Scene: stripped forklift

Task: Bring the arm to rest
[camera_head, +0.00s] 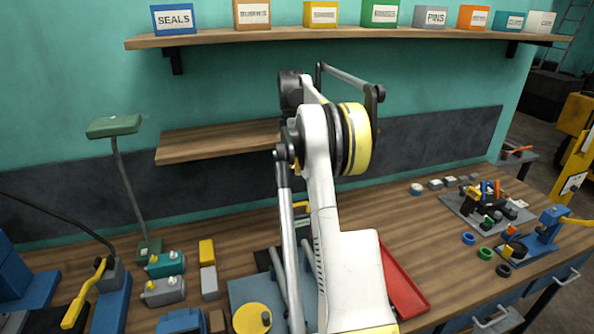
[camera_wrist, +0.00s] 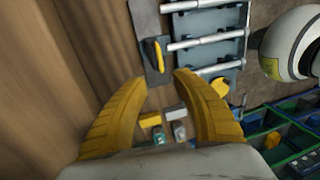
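My gripper (camera_wrist: 161,80) shows in the wrist view as two curved yellow fingers. They stand apart with a clear gap and nothing held between them. Beyond the gap, a yellow block (camera_wrist: 150,120), a grey block (camera_wrist: 175,115) and a teal part (camera_wrist: 179,132) lie on the bench below, apart from the fingers. In the head view my white arm (camera_head: 322,170) is raised and bent over the middle of the workbench (camera_head: 425,235). It hides part of the bench and the wall shelf behind, and my gripper cannot be made out there.
A long upper shelf (camera_head: 345,34) carries several labelled boxes. A shorter shelf (camera_head: 215,140) hangs below it. A green lamp (camera_head: 114,126) stands at the left. A red tray (camera_head: 402,285) lies right of my arm. A blue vise (camera_head: 540,232) stands at the far right.

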